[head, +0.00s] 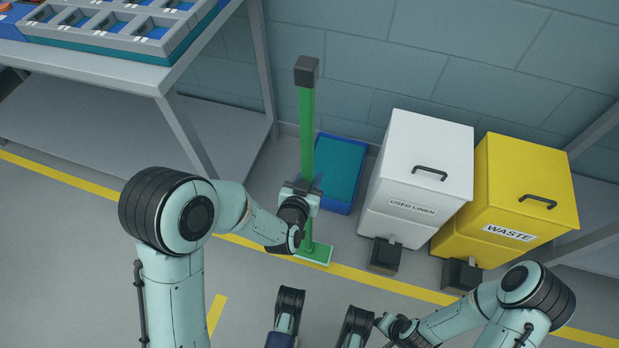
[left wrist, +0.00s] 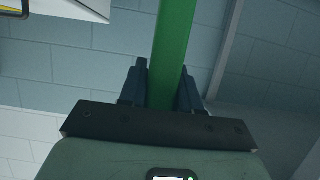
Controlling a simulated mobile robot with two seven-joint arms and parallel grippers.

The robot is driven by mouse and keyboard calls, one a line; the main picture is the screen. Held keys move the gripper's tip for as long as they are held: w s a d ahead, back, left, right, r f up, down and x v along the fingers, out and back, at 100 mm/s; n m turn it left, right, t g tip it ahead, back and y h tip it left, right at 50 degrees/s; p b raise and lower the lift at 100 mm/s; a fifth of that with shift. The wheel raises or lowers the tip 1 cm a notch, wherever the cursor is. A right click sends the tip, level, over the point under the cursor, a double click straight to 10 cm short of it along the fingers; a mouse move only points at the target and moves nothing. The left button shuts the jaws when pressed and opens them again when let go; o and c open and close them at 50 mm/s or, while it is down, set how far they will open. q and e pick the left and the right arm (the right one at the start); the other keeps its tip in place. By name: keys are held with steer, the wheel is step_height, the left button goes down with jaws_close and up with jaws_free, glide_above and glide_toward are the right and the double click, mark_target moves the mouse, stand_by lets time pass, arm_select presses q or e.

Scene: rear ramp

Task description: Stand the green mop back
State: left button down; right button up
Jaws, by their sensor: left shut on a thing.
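The green mop (head: 307,130) stands roughly upright in the head view. It has a dark block at its top and a flat green foot (head: 318,255) low down by the yellow floor line. I cannot tell for sure whether the foot touches the floor. My left gripper (head: 308,186) is shut on the mop's handle, below its middle. In the left wrist view the green handle (left wrist: 173,45) runs up between the two dark fingers (left wrist: 163,88). My right gripper (head: 388,324) is low at the bottom of the head view, away from the mop; its fingers are not clear.
A blue tub with a teal inside (head: 340,170) is by the wall, just right of the mop. A white used linen bin (head: 425,160) and a yellow waste bin (head: 525,180) stand further right. A metal table (head: 100,70) with trays is at the left.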

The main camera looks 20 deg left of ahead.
arm_select(q)
steer(key=shift+w+r, duration=0.15)
steer(key=w+b, duration=0.2)
steer(key=w, duration=1.2)
steer(key=shift+w+d+b, duration=0.25)
steer(key=shift+w+b, duration=0.1)
stand_by(1.8)
steer(key=shift+r, duration=0.1)
stand_by(1.0)
steer(key=shift+f+b, duration=0.6)
steer(key=shift+f, duration=0.55)
stand_by(0.8)
steer(key=shift+f, duration=1.1)
